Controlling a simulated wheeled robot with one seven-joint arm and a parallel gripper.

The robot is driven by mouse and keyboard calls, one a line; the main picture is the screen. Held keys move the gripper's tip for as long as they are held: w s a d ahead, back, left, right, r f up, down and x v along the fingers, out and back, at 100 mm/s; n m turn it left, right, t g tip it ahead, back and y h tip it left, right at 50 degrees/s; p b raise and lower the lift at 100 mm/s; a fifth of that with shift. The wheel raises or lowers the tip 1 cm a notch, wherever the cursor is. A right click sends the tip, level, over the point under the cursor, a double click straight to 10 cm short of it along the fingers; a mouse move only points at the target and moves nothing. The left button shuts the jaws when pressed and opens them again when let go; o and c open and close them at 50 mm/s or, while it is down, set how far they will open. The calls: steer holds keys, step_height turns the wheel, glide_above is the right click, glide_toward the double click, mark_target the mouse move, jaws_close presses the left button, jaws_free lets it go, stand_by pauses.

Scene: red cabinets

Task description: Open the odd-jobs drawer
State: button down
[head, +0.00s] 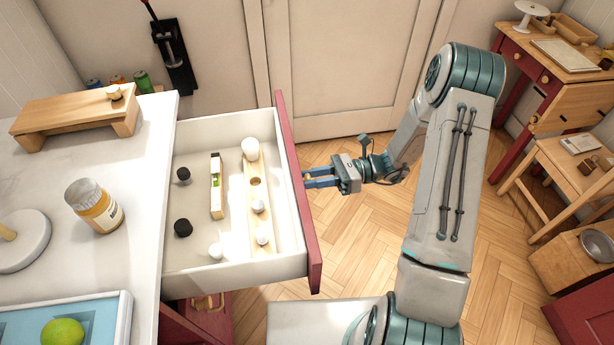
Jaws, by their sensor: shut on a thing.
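The odd-jobs drawer (292,267) is pulled out from the counter, with a red front and a white inside. In it lie a wooden strip (265,211) with several white knobs, a small spirit level (216,187), two black knobs (183,228) and a white knob (216,250). My gripper (308,178) is at the outer face of the red drawer front, its blue fingers shut on the drawer handle. The handle itself is mostly hidden by the fingers and the drawer front.
The counter at left holds a jar (94,204), a wooden stand (78,118) and a blue tray (88,318) with a lime. A red desk (548,70) and wooden stools stand at right. Wooden floor (345,240) is clear beyond the drawer front.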

steer(key=shift+d, duration=0.15)
steer(key=c, duration=1.1)
jaws_free()
steer(key=w+d, duration=0.2)
steer(key=d, duration=1.1)
steer(key=shift+w+d+b, duration=0.15)
steer(key=shift+d+b, duration=0.15)
steer(key=shift+b, duration=0.15)
steer(key=s+a+r+n+t+h+p, duration=0.1)
steer(key=s+r+n+t+h+p, duration=0.1)
steer(key=s+r+n+h, duration=0.6)
steer(key=s+a+r+n+t+h+p, duration=0.1)
steer(key=s+r+n+t+h+p, duration=0.2)
steer(key=s+r+n+h, duration=0.6)
step_height(320, 180, up, 6)
steer(key=shift+s+a+f+n+t+h+p, duration=0.1)
steer(key=shift+s+a+n+t+h+p, duration=0.25)
steer(key=shift+n+p, duration=0.55)
